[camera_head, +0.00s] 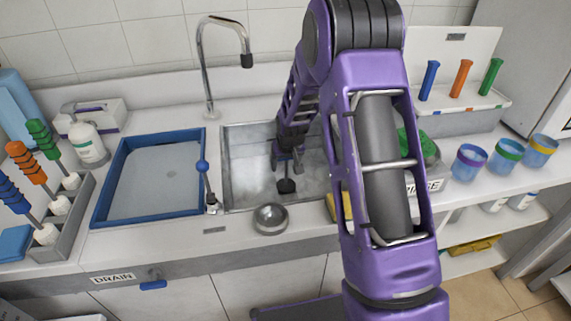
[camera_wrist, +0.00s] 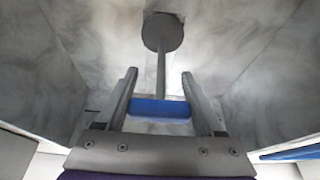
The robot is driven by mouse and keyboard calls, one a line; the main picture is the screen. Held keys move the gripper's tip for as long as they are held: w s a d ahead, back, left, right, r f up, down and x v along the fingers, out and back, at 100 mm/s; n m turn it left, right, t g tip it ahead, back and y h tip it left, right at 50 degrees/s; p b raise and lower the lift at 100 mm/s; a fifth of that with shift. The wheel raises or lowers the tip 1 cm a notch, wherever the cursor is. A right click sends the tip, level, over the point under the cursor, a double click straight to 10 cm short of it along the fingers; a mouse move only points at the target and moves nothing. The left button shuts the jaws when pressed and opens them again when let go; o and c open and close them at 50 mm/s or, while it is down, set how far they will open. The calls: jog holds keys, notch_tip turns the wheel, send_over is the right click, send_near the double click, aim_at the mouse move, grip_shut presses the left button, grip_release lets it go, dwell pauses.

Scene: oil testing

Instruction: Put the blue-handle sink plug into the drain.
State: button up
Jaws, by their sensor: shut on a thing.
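My gripper (camera_head: 287,163) reaches down into the metal sink (camera_head: 240,160). In the wrist view, my gripper (camera_wrist: 160,82) is shut on the blue handle (camera_wrist: 160,108) of the sink plug. The plug's thin stem points away from my gripper to a dark round stopper (camera_wrist: 162,32). In the head view the dark stopper (camera_head: 286,186) shows below my fingers, close to the sink floor. I cannot tell whether it touches the floor. The drain opening is not clearly visible; a dark edge shows just behind the stopper in the wrist view.
A blue-rimmed tray (camera_head: 150,180) stands left of the sink, and a blue-knobbed lever (camera_head: 203,180) stands between them. A curved faucet (camera_head: 204,65) rises behind. A yellow sponge (camera_head: 339,207) lies beside my arm at right.

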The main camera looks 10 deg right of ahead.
jog(key=shift+f, duration=0.3)
jog(key=o, duration=1.6)
jog(key=shift+c, duration=0.2)
jog(key=shift+r, duration=0.1)
